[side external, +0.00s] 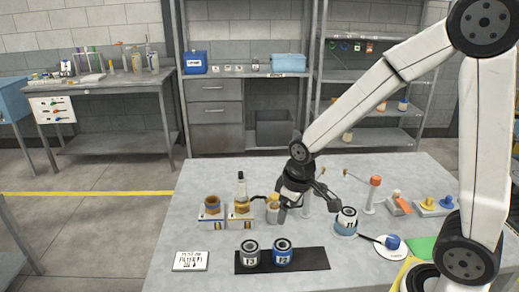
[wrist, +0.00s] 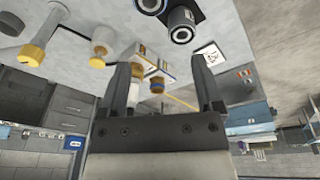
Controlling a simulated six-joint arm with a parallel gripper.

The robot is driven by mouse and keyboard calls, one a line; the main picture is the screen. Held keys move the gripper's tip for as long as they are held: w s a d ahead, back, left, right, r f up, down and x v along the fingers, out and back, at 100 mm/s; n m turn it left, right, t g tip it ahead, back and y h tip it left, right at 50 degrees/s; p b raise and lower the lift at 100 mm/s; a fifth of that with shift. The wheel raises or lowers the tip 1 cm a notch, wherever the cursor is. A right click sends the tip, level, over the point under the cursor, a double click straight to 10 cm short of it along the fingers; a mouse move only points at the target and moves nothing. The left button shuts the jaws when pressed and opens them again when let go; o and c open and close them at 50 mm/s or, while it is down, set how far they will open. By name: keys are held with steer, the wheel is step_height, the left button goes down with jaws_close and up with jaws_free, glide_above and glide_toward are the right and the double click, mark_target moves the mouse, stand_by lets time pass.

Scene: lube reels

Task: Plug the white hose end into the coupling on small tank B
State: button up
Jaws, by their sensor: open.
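My gripper (side external: 308,204) is open above the middle of the table, and nothing shows held in it. In the wrist view its two fingers (wrist: 161,62) stand wide apart. I cannot pick out a white hose end or a label for small tank B with certainty. Two amber containers on white labelled stands, left (side external: 211,212) and right (side external: 241,212), are left of my gripper. A small white-and-yellow piece (side external: 273,203) stands close to the gripper and is partly hidden. Can 11 (side external: 346,223) stands to its right.
Cans 13 (side external: 250,258) and 12 (side external: 282,258) stand on a black mat (side external: 318,259). A white card (side external: 191,261) lies front left. An orange-topped post (side external: 374,184), knobbed blocks (side external: 434,208) and a white saucer (side external: 390,252) with a blue piece (side external: 393,242) are right.

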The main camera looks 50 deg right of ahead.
steer(key=w+d+n+g, duration=0.1)
steer(key=w+d+n, duration=0.25)
steer(key=w, duration=0.85)
steer(key=n+g, duration=0.1)
steer(key=n, duration=0.5)
glide_above(241, 189)
steer(key=d, duration=0.1)
steer(key=shift+f+m, duration=0.25)
steer(key=shift+f, duration=0.4)
steer(key=shift+w+d+f+n, duration=0.15)
steer(key=shift+w+d+n, duration=0.1)
steer(key=shift+w+n, duration=0.2)
steer(key=shift+f, duration=1.3)
steer(key=shift+a+f, duration=0.15)
steer(key=shift+f, duration=2.45)
